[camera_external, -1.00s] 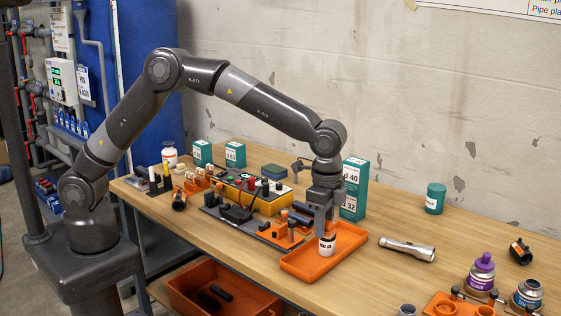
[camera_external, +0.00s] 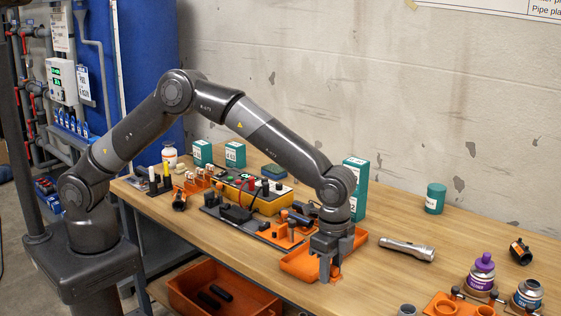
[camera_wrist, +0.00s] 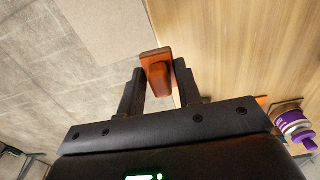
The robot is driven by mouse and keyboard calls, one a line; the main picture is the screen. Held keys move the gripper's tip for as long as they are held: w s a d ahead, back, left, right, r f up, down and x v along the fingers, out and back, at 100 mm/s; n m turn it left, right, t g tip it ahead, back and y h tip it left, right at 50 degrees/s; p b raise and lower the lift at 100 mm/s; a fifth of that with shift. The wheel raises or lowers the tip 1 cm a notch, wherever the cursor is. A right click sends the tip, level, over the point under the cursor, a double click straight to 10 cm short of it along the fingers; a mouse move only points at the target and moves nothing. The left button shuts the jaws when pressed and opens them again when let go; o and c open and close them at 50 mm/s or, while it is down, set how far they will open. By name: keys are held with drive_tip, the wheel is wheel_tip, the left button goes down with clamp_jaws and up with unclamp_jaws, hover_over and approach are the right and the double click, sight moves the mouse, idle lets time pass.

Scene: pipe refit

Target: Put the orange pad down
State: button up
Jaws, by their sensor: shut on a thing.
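The orange pad (camera_wrist: 158,72) is a small block, reddish-orange in the wrist view. It sits between the two dark fingers of my gripper (camera_wrist: 160,82), which is shut on it. In the wrist view the pad lies over the line between the wooden bench top and the floor. In the external view my gripper (camera_external: 327,272) points down at the front rim of the orange tray (camera_external: 297,264), close to the bench's front edge. I cannot clearly tell the pad from the tray there, or whether it touches anything.
A flashlight (camera_external: 407,249) lies right of the tray. A purple-capped can (camera_external: 482,274) stands further right and also shows in the wrist view (camera_wrist: 293,122). The bench between tray and flashlight is clear. An orange bin (camera_external: 215,290) is below.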

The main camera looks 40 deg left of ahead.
hover_over(344, 292)
wheel_tip(344, 292, down, 4)
drive_tip(key=shift+f, duration=2.25)
drive_tip(key=shift+f, duration=0.15)
drive_tip(key=o, duration=0.9)
drive_tip(key=shift+o, duration=0.2)
